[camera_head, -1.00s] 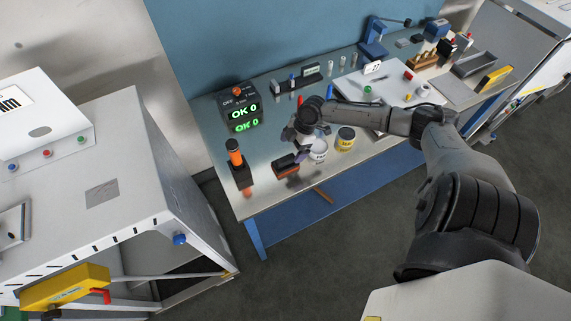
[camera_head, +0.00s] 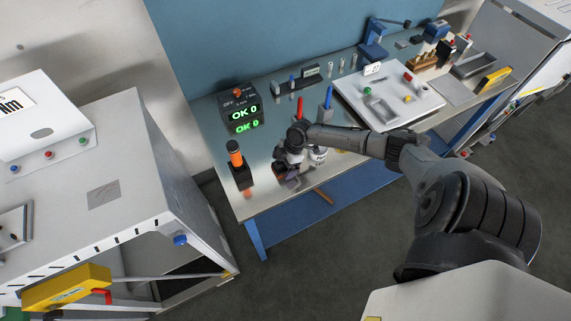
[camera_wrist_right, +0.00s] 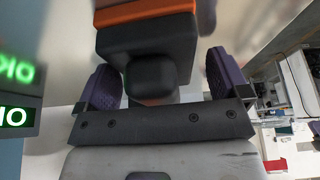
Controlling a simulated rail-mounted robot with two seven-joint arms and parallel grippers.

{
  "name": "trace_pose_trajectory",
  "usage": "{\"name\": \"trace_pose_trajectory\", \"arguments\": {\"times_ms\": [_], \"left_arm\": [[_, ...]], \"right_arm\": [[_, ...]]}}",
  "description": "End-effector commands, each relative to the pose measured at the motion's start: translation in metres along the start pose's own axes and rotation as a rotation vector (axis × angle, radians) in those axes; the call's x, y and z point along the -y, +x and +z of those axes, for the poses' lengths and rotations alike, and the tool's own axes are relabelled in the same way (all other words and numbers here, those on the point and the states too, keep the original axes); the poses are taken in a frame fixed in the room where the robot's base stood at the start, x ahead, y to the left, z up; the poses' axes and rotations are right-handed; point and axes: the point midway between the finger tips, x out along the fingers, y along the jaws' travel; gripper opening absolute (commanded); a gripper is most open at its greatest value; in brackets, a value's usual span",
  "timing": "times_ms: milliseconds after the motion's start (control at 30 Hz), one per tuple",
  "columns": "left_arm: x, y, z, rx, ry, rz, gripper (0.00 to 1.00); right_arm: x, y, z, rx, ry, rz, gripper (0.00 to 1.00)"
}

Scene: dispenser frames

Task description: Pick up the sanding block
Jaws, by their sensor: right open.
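The sanding block, a dark block with an orange layer, shows in the right wrist view (camera_wrist_right: 145,42). A rounded dark knob on its near side sits between the two purple finger pads. My right gripper (camera_wrist_right: 165,80) is open, with a finger on either side of the knob and visible gaps. In the head view the right gripper (camera_head: 288,176) is low over the front of the bench and hides most of the block. My left gripper is not in view.
An orange-and-black upright tool (camera_head: 236,160) stands left of the gripper on the bench (camera_head: 265,200). Behind it is a box with green OK displays (camera_head: 242,117). A jar is largely hidden behind my gripper. A white board (camera_head: 390,105) lies to the right.

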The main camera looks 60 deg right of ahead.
Motion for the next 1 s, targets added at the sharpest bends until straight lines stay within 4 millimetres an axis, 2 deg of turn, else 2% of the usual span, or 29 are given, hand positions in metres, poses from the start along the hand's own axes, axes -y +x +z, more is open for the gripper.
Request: {"name": "trace_pose_trajectory", "arguments": {"times_ms": [167, 767, 1000], "left_arm": [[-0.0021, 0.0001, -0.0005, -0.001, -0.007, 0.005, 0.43], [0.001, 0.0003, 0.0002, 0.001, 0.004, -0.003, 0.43], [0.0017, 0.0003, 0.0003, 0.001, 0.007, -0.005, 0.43]], "right_arm": [[0.0, 0.0, 0.0, 0.0, 0.0, 0.0, 0.94], [0.0, -0.0003, 0.0002, 0.0, 0.0, 0.0, 0.37], [-0.0003, -0.0009, -0.0002, 0.0, -0.001, 0.001, 0.35]]}}
